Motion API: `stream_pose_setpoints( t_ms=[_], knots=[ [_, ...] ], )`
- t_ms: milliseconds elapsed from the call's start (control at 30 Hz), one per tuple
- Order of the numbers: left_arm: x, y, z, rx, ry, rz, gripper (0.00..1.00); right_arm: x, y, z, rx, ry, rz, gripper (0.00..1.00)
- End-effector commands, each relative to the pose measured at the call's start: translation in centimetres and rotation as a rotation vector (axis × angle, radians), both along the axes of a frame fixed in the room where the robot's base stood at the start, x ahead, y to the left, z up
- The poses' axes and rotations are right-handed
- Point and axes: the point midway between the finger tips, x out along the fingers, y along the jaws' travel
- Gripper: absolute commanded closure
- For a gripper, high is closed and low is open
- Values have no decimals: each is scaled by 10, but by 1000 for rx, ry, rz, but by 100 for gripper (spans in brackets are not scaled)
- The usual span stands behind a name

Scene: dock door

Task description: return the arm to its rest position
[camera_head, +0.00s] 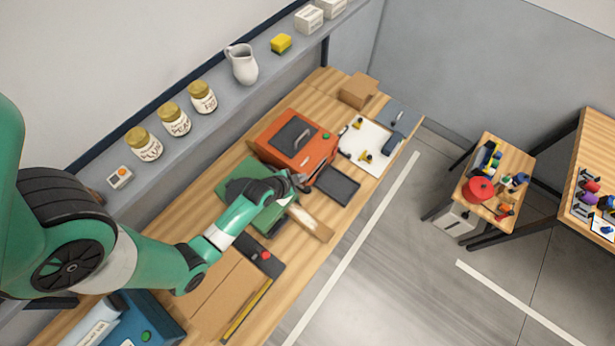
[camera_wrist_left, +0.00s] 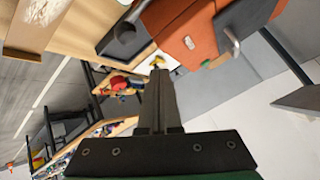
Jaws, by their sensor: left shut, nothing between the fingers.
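My left arm comes in from the left in the head view and reaches over the wooden workbench (camera_head: 210,215). My left gripper (camera_head: 301,182) is shut and empty, over the bench close to the front of an orange box (camera_head: 318,152). In the left wrist view my left gripper (camera_wrist_left: 157,78) shows as one dark closed pair of fingers. The orange box (camera_wrist_left: 185,28) is beyond it there, with a metal latch. I cannot tell if the fingertips touch the box. My right gripper is in neither view.
A shelf (camera_head: 215,118) with jars and a white pitcher (camera_head: 242,66) runs behind the bench. The floor (camera_head: 375,265) in front is clear.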

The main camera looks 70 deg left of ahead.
Motion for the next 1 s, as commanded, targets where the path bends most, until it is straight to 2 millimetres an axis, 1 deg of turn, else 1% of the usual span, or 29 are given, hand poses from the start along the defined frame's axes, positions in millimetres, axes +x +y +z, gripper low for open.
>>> stream_pose_setpoints(
  t_ms=[500,567,633,667,700,767,800,867,900,967,1000],
  knots=[
    [1,-2,0,0,0,-5,100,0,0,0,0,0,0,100],
    [9,-7,4,5,-7,-26,100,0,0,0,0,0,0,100],
    [31,-10,18,23,-40,-60,100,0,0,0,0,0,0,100],
    [44,-12,28,34,-59,-79,100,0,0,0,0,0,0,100],
    [64,-14,45,53,-95,-105,100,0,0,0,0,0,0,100],
    [97,-19,80,87,-165,-145,100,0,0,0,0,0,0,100],
    [119,-24,107,112,-218,-172,100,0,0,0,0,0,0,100],
    [150,-34,151,149,-303,-212,100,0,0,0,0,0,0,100],
    [167,-42,182,172,-361,-236,100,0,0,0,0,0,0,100],
    [190,-56,229,199,-450,-267,100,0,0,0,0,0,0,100],
    [202,-66,261,213,-512,-285,100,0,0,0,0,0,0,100]
  ],
)
